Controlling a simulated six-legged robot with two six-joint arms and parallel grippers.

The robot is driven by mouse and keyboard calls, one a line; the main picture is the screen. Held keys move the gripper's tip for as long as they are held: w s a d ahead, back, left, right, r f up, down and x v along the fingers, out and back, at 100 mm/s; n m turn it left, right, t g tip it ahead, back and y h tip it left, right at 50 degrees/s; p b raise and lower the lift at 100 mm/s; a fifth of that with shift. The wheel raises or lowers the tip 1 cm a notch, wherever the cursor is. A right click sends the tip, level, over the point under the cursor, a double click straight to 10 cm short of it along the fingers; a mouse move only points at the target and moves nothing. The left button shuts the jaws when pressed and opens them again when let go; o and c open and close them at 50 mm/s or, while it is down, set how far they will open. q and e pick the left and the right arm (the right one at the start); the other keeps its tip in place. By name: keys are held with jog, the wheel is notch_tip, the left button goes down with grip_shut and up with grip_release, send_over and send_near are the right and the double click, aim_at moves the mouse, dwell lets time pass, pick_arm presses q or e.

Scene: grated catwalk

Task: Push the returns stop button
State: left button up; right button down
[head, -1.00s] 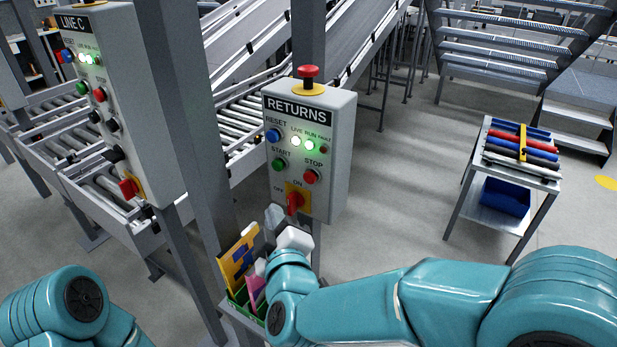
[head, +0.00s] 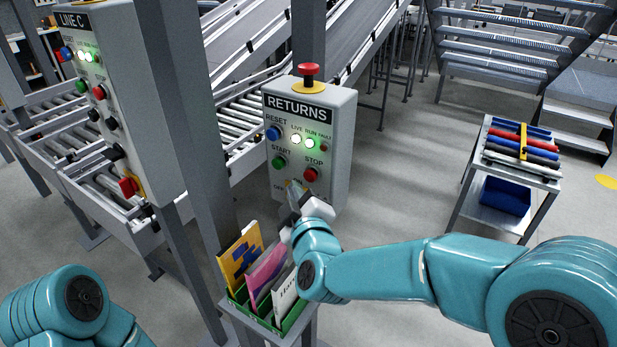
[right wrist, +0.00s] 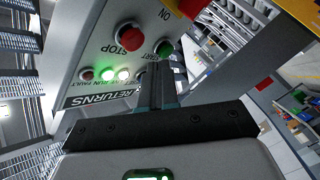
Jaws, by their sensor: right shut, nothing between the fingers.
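The grey RETURNS box (head: 337,140) stands on a post in the middle of the head view. Its red STOP button (head: 310,174) is on the lower right of the face, right of the green START button (head: 279,162). In the right wrist view the panel appears turned over, with the STOP button (right wrist: 131,37) left of the fingertips. Contact with the panel cannot be told. My left gripper is out of view.
A red mushroom button (head: 308,71) sits on top of the box. A green bin (head: 262,317) of booklets is below. The LINE C box (head: 125,90) and a grey post (head: 185,130) stand left. A cart (head: 505,165) stands right, with clear floor between.

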aim_at(304, 175)
jog(key=shift+w+d, duration=0.5)
jog(key=shift+w, duration=0.15)
jog(key=shift+w, duration=0.1)
dwell(1.6)
jog(key=shift+w+d, duration=0.25)
jog(key=shift+w+d, duration=0.45)
jog(key=shift+w, duration=0.2)
dwell(1.2)
jog(key=shift+s, duration=0.1)
jog(key=shift+s+a+b, duration=0.3)
jog(key=shift+s+a, duration=0.4)
jog(key=shift+s, duration=0.2)
jog(key=shift+s+a, duration=0.75)
jog(key=shift+s, duration=0.3)
jog(key=shift+s+a, duration=0.7)
jog(key=shift+s, duration=0.3)
jog(key=shift+f, duration=0.1)
